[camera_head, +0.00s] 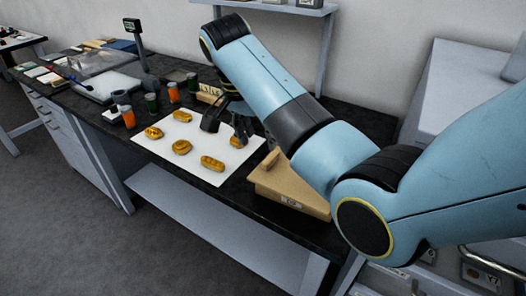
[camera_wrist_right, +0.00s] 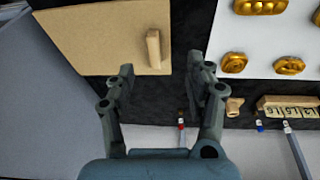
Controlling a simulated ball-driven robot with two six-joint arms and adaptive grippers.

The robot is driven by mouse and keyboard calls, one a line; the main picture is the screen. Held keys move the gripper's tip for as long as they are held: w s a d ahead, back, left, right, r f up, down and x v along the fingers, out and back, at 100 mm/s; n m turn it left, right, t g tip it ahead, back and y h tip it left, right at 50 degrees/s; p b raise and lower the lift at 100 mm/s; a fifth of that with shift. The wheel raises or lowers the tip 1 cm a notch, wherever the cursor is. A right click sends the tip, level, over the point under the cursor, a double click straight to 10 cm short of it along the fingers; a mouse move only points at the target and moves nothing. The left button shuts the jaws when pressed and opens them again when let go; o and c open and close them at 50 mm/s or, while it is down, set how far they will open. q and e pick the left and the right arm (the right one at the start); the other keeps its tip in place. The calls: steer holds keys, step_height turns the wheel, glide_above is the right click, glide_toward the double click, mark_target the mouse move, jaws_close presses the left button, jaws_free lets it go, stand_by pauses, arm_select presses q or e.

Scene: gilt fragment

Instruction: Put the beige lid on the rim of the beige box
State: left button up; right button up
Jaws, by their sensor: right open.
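The beige box (camera_head: 290,203) stands at the right end of the dark table, with a label on its front. The flat beige lid (camera_wrist_right: 100,35) lies over the box's top, its short bar handle (camera_wrist_right: 153,49) near one edge. Whether the lid sits fully on the rim I cannot tell; my right arm hides part of it. My right gripper (camera_head: 226,126) is open and empty, left of the box near the white sheet. In the wrist view the open fingers (camera_wrist_right: 162,63) are spread beside the handle, not touching it. My left gripper is not in view.
A white sheet (camera_head: 178,141) with several golden pieces (camera_head: 182,147) lies just left of the box. Orange and green jars (camera_head: 173,92), a wooden number block (camera_head: 209,95) and a small display (camera_head: 132,26) stand further left and behind. A wall shelf (camera_head: 275,6) hangs above.

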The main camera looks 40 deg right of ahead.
steer(key=v, duration=0.5)
stand_by(0.4)
